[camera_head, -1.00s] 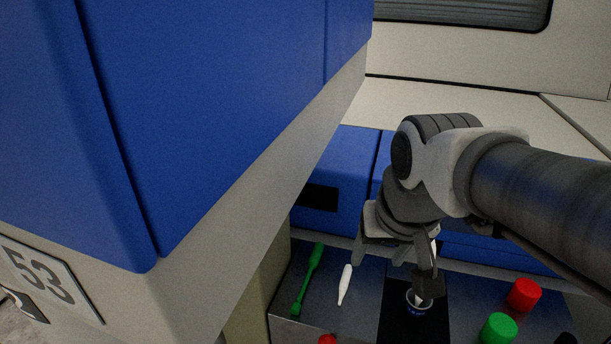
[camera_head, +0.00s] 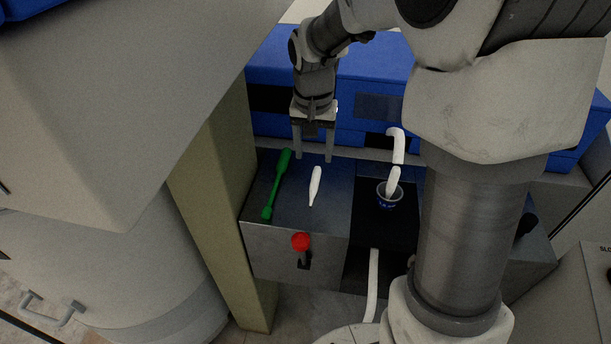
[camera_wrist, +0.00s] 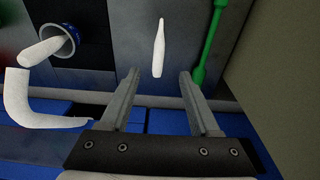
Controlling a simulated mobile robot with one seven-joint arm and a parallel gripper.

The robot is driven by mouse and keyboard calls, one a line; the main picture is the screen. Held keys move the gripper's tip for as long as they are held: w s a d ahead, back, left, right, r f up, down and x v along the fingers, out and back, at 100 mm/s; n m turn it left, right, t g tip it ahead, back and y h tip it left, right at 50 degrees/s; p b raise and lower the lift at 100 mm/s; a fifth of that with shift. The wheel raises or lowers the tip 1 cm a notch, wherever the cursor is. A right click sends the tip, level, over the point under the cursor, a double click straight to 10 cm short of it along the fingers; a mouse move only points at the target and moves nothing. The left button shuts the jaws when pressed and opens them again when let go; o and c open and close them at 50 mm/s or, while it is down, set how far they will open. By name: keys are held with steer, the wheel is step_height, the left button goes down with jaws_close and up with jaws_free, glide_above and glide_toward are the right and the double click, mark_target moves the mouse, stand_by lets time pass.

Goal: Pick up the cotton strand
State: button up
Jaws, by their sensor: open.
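A short white tapered piece, which looks like the cotton strand (camera_head: 315,187), lies on the grey metal top in the head view. In the wrist view the strand (camera_wrist: 159,48) lies straight ahead, its thick end toward me. My gripper (camera_head: 314,158) is open and empty, pointing down just behind the strand. In the wrist view the gripper (camera_wrist: 159,78) has a finger on each side of the line of the strand's thick end. I cannot tell the height gap exactly.
A green double-ended tool (camera_head: 276,185) lies just left of the strand. To the right, a blue-rimmed cup (camera_head: 389,203) holds a white strand end on a black panel. A bent white strand (camera_head: 397,143) hangs behind it. A red knob (camera_head: 300,242) sticks out of the front face.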

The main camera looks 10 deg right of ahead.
glide_above(315, 182)
steer(key=f, duration=0.4)
steer(key=shift+s+a+f+b, duration=0.15)
steer(key=shift+s+a+b, duration=0.05)
steer(key=shift+a+b, duration=0.1)
steer(key=f, duration=0.2)
steer(key=f+b, duration=0.1)
steer(key=f, duration=0.2)
steer(key=shift+w+d+f, duration=0.15)
steer(key=shift+d+f, duration=0.05)
steer(key=shift+f, duration=0.1)
jaws_close()
